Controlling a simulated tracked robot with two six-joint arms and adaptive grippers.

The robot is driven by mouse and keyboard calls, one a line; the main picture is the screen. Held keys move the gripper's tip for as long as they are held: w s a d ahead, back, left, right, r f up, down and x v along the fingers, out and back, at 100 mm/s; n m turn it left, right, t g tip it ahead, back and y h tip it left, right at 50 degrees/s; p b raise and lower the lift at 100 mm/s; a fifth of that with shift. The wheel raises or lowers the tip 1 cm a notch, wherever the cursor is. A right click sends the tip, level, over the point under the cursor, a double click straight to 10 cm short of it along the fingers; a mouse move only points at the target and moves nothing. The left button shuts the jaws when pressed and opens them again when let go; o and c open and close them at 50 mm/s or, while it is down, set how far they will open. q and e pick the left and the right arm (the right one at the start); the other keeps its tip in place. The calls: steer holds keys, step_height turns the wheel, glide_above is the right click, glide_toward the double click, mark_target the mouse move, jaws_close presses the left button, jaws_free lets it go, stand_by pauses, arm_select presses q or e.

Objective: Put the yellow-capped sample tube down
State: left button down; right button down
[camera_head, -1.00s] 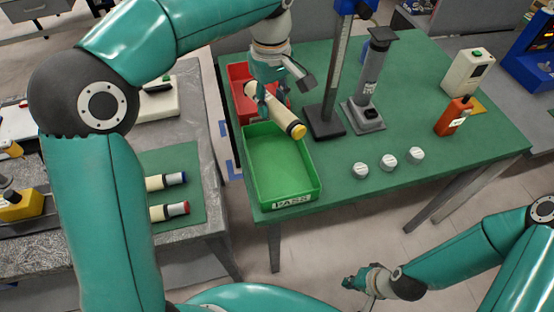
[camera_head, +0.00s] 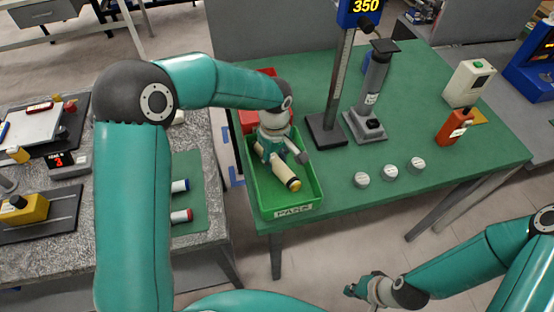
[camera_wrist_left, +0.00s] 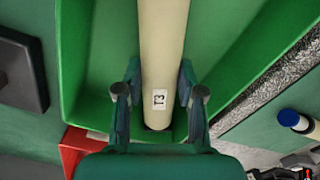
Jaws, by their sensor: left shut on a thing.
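The yellow-capped sample tube (camera_head: 285,171) is cream coloured, with its yellow cap toward the lower right in the head view. My left gripper (camera_head: 276,156) is shut on the tube near its far end, inside the outline of the green tray (camera_head: 313,185) labelled PASS. In the left wrist view the tube (camera_wrist_left: 165,60) lies between the two fingers (camera_wrist_left: 159,95), with a "T3" label showing. The tray's floor and walls surround it there. I cannot tell whether the tube touches the tray floor. My right gripper (camera_head: 362,288) is at the lower middle, away from the table; its fingers are too small to read.
A red tray (camera_head: 249,121) stands behind the green tray. Blue-capped (camera_head: 180,185) and red-capped (camera_head: 181,216) tubes lie on the left bench.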

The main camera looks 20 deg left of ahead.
mark_target(276, 160)
arm_select(q)
steer(key=shift+f, duration=0.35)
steer(key=c, duration=0.7)
jaws_free()
steer(key=shift+r, duration=0.15)
step_height(276, 160, up, 12)
steer(key=shift+f+b, duration=0.1)
steer(key=shift+b, duration=0.45)
steer(key=shift+d, duration=0.1)
